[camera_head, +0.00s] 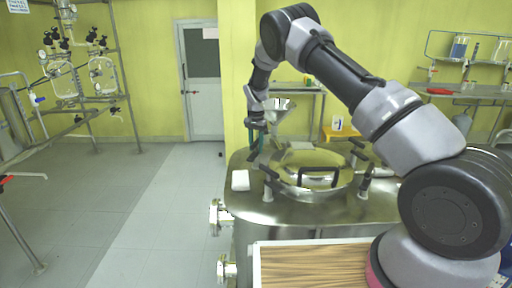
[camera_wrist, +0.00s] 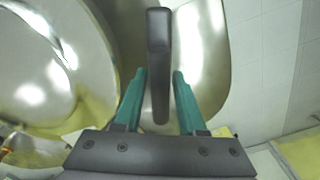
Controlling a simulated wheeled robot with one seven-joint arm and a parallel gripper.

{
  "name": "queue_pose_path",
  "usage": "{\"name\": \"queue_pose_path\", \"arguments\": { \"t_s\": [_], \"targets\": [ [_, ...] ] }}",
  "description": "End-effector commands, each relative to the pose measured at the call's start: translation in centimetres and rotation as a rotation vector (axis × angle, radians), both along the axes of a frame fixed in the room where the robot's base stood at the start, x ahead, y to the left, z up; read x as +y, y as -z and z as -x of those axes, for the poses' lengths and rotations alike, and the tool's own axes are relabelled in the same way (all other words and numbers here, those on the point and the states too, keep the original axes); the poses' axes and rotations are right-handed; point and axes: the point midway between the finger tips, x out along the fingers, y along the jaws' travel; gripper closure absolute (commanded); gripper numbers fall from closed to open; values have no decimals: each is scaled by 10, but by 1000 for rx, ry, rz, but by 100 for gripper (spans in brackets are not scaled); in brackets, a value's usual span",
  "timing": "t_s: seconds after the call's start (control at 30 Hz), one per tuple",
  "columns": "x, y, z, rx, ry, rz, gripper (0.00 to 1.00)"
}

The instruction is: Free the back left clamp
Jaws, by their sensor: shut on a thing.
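The reactor lid (camera_head: 312,180) is a round steel cover with a black handle, on a steel vessel top. My gripper (camera_head: 255,142) is at the lid's back left edge, with its teal fingers pointing down. In the wrist view my gripper (camera_wrist: 161,76) has one teal finger on each side of the black handle of the back left clamp (camera_wrist: 159,45) and is shut on it. The handle sticks out beyond the fingertips. In the head view my gripper and wrist largely hide this clamp. Whether it is loose cannot be told.
Other black-handled clamps stand at the lid's front left (camera_head: 268,174), front right (camera_head: 366,177) and back right (camera_head: 357,150). A steel funnel (camera_head: 279,118) stands just behind my gripper. A white block (camera_head: 240,181) lies on the vessel top's left side.

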Motion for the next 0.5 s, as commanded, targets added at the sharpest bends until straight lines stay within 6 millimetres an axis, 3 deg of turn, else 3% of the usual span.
{"name": "queue_pose_path", "arguments": {
  "t_s": [0.47, 0.5],
  "targets": [
    [0, 0, 0, 1, 19, -2, 100],
    [1, 0, 0, 1, 19, -2, 48]
  ]
}}
